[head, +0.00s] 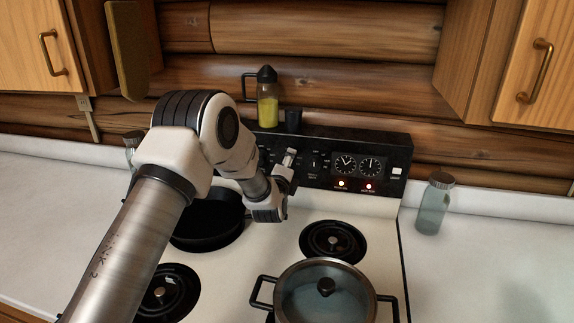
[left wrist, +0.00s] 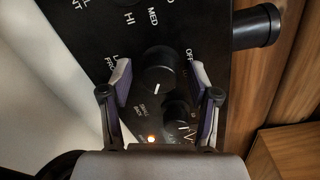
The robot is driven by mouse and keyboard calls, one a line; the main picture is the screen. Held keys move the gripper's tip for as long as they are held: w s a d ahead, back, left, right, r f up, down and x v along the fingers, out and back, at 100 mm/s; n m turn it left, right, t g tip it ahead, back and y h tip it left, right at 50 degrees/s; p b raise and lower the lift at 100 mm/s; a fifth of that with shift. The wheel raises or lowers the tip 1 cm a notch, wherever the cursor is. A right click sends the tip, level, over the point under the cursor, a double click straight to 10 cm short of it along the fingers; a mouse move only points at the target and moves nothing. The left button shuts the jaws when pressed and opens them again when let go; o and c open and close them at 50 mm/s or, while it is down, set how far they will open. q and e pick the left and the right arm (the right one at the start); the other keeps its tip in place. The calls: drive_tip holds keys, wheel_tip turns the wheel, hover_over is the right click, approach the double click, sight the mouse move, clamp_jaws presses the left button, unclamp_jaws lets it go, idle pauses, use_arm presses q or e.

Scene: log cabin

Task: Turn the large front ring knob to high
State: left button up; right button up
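The stove's black control panel (head: 318,160) stands behind the burners. In the left wrist view a round black knob (left wrist: 158,70) with a short white pointer line sits between the fingers of my left gripper (left wrist: 160,85). The fingers are apart, one on each side of the knob, with a gap visible at each side. A partly covered label ending in FRONT is beside the left finger, and OFF is by the right finger. HI and MED are printed above the knob. In the head view my left gripper (head: 288,172) is at the panel, and the knob there is hidden. My right gripper is not in view.
A second knob (left wrist: 178,113) and an orange light (left wrist: 152,138) lie below the first knob. A dark pan (head: 205,228) sits under my left arm. A lidded pot (head: 322,305) is at the front right. A glass jar (head: 433,203) stands on the right counter.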

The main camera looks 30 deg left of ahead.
use_arm(q)
drive_tip(key=v, duration=1.2)
drive_tip(key=shift+r, duration=0.1)
